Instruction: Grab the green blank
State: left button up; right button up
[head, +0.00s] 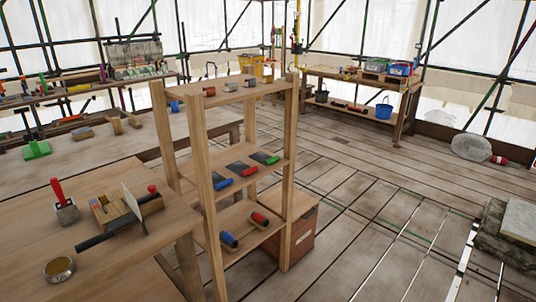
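Neither of my grippers is in view. I cannot tell for certain which thing is the green blank. A green-ended piece (265,158) with a dark flat part lies on the middle shelf of the wooden rack, at the right end of a row. A red-ended piece (243,169) and a blue-ended piece (222,183) lie to its left. A bright green tool (37,149) lies on the long table at the left. A thin upright green item (43,80) shows on the bench at the back left, too small to make out.
The wooden rack (197,160) stands mid-view, with a brown box (302,238) beside its base. A near table (140,262) at the left holds a tin (60,268) and tools. Stone blocks (520,222) sit at the right edge. The plank floor right of the rack is largely clear.

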aim_at(264, 156)
jog(key=i+l+u, duration=0.1)
jog(key=l, duration=0.25)
jog(key=i+l+u, duration=0.1)
jog(key=i+l, duration=0.15)
jog(key=l, duration=0.15)
jog(key=i+l, duration=0.2)
jog(key=l, duration=0.2)
jog(key=i+l+u, duration=0.15)
jog(key=l, duration=0.25)
jog(key=i+l+u, duration=0.1)
jog(key=l, duration=0.3)
jog(key=i+l+u, duration=0.1)
jog(key=l, duration=0.35)
jog(key=i, duration=0.05)
